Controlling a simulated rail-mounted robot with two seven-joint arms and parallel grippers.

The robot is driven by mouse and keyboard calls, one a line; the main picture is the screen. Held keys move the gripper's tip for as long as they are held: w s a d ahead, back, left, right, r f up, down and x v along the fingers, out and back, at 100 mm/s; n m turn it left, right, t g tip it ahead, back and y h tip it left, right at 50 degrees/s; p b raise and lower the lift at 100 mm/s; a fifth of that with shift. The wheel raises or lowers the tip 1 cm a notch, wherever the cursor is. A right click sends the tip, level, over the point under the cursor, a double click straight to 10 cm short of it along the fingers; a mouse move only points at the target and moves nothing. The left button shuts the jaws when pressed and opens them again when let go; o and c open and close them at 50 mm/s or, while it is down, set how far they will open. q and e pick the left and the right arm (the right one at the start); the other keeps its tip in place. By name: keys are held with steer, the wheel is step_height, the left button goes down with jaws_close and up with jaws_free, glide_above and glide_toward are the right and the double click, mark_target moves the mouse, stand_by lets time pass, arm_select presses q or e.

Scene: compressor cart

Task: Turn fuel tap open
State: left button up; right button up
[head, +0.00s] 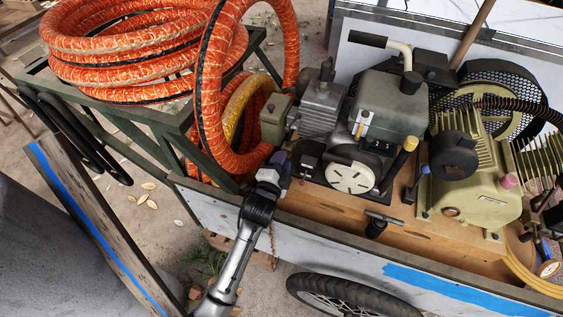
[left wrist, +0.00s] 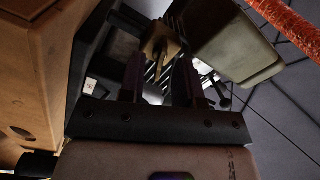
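My left gripper (head: 276,164) reaches in from below in the head view, at the near left end of the engine (head: 322,105), below an olive box (head: 275,118). In the left wrist view its two dark fingers (left wrist: 160,72) are apart. A small brass-coloured fitting (left wrist: 160,44), which looks like the fuel tap, shows between and just beyond the fingertips. I cannot tell whether the fingers touch it, or which way its lever points. In the head view I cannot make out this fitting; the gripper and engine parts crowd that spot. My right gripper is not in view.
Orange hose coils (head: 145,50) lie on a green stand at the left, and one loop hangs close to the gripper. The cart's side wall (head: 330,250) runs below the arm. A white recoil cover (head: 351,176) and a yellow-green compressor (head: 472,180) stand to the right.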

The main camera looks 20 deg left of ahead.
arm_select(q)
steer(key=shift+c, duration=0.2)
jaws_close()
steer(key=n+p, duration=0.3)
steer(key=shift+r+p, duration=0.2)
steer(key=shift+p, duration=0.1)
steer(key=n+p, duration=0.3)
steer(key=shift+n, duration=0.3)
steer(key=n+p, duration=0.2)
steer(key=n, duration=0.2)
steer(key=shift+a+f+p, duration=0.1)
steer(key=shift+p, duration=0.25)
steer(key=shift+f+n+p, duration=0.1)
steer(key=shift+n+p, duration=0.4)
steer(key=shift+n, duration=0.7)
